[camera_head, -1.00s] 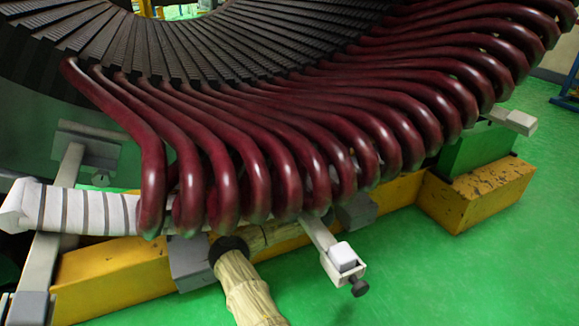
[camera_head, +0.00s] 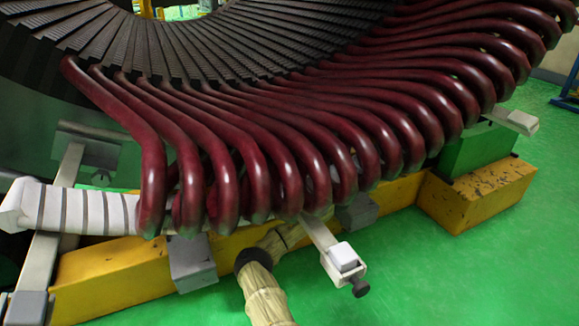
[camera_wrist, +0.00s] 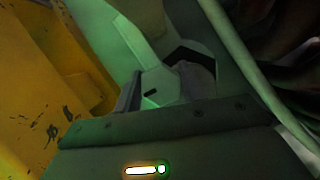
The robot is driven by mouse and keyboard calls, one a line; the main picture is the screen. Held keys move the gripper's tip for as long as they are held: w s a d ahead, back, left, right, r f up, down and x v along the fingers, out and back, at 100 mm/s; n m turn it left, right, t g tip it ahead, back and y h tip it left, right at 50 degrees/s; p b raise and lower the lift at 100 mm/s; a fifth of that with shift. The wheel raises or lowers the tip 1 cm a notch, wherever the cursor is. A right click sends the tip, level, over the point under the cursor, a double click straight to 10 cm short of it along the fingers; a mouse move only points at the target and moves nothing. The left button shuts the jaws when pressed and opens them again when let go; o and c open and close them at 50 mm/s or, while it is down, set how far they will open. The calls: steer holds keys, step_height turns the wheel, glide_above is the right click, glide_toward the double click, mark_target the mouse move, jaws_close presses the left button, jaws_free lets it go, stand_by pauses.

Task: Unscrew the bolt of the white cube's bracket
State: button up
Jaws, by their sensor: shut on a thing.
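The white cube (camera_head: 343,257) sits in a pale bracket at the near end of a light bar (camera_head: 318,236), below the coil ends. A dark bolt (camera_head: 360,288) sticks out at the bracket's lower right corner, with nothing touching it in the head view. My gripper is hidden in the head view behind the coils and bar. In the wrist view, my gripper (camera_wrist: 158,90) is closed on a pale, faceted piece (camera_wrist: 172,90) with a small dark slot. A grey rounded part lies just right of it. The dim picture does not show whether the held piece is a bolt.
Dark red coil ends (camera_head: 340,165) hang close above. Yellow beams (camera_head: 110,270) with grey blocks (camera_head: 192,262) lie below and behind. A white banded bar (camera_head: 85,210) is at the left. The green floor (camera_head: 450,275) is open at the right front.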

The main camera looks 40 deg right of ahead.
steer(key=shift+s+d+f+n+g, duration=0.1)
steer(key=shift+n+g, duration=0.15)
steer(key=shift+n, duration=0.5)
steer(key=shift+f+n+g, duration=0.1)
steer(key=shift+n+g, duration=0.15)
steer(key=shift+n, duration=0.5)
steer(key=shift+r, duration=0.1)
steer(key=o, duration=1)
steer(key=shift+c, duration=0.2)
